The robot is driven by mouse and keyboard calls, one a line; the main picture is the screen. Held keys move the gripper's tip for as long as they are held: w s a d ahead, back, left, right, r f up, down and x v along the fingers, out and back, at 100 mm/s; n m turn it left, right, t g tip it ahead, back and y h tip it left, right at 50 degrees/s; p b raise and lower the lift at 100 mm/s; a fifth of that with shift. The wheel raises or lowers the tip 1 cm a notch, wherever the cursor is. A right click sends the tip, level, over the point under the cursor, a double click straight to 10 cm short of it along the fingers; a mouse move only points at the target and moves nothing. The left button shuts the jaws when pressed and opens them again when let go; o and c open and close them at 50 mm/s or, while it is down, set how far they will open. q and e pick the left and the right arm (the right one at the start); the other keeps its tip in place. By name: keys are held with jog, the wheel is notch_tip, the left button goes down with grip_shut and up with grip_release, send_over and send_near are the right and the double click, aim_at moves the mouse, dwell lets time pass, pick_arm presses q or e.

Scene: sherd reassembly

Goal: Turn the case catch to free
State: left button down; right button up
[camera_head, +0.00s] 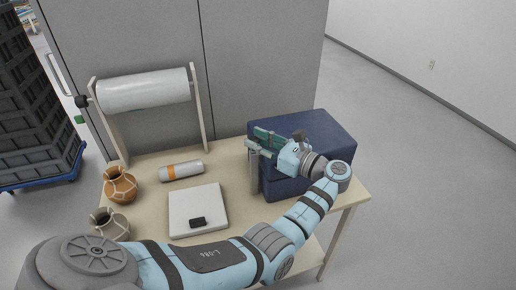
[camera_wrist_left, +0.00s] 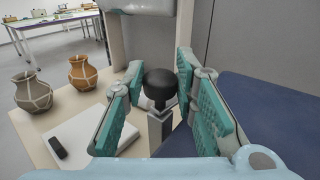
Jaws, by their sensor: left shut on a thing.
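The dark blue case (camera_head: 325,130) sits at the right end of the table and also shows at the right of the left wrist view (camera_wrist_left: 270,115). My left gripper (camera_head: 263,143) is at the left side of the case, with its teal-padded fingers pointing left. In the left wrist view a black knob on a grey metal stem, which looks like the case catch (camera_wrist_left: 160,86), stands between the two pads (camera_wrist_left: 159,68). My left gripper is shut on it. How far the catch is turned cannot be told. My right gripper is not in view.
A paper roll (camera_head: 143,90) on a wooden stand is at the table's back. An orange-banded cylinder (camera_head: 182,171), a white flat device (camera_head: 190,215) with a small black object (camera_head: 198,222), and two mended vases (camera_head: 120,186) (camera_head: 108,222) occupy the table's left part.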

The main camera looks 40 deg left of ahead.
pick_arm(q)
jog(key=shift+g, duration=0.3)
jog(key=c, duration=1.3)
grip_release()
jog(key=d, duration=0.7)
jog(key=shift+w+d, duration=0.2)
jog(key=shift+w, duration=0.05)
